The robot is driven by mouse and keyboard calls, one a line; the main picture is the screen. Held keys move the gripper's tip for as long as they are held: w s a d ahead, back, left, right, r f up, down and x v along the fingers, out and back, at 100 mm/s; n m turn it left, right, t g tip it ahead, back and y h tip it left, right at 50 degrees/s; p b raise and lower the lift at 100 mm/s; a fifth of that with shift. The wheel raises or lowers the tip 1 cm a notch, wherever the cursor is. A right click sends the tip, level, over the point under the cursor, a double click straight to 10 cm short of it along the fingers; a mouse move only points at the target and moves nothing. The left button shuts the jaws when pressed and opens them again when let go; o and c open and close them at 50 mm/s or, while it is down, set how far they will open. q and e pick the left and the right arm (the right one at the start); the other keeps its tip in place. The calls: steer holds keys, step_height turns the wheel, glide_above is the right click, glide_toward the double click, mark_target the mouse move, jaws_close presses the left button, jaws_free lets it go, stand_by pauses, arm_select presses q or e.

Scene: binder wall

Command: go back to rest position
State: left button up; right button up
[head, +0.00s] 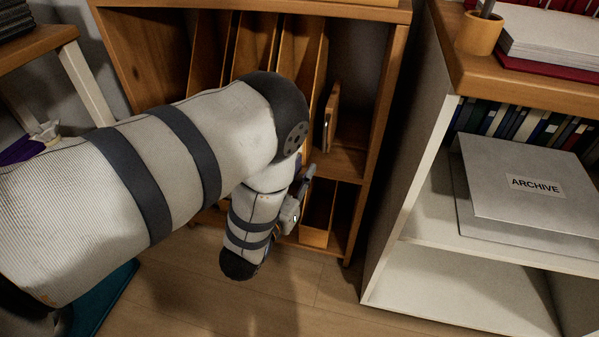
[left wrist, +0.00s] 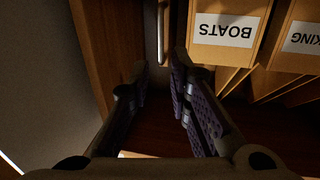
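My left arm crosses the head view from the left, and its gripper (head: 308,180) is partly seen in front of the wooden binder shelf (head: 389,75). In the left wrist view the two dark fingers (left wrist: 160,70) stand apart with nothing gripped between them. A narrow wooden binder (head: 331,118) stands upright in the right part of the shelf; its edge (left wrist: 163,30) shows past the fingertips in the wrist view, apparently clear of them. My right gripper is in no view.
Binders labelled BOATS (left wrist: 226,30) and KING (left wrist: 301,37), the latter cut off, appear upside down beside the fingers. A white shelf unit (head: 411,170) with a grey ARCHIVE box (head: 500,165) stands to the right. A wooden pot (head: 479,33) sits on top. Floor (head: 320,290) shows below.

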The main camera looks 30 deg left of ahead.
arm_select(q)
steer(key=shift+s, duration=0.65)
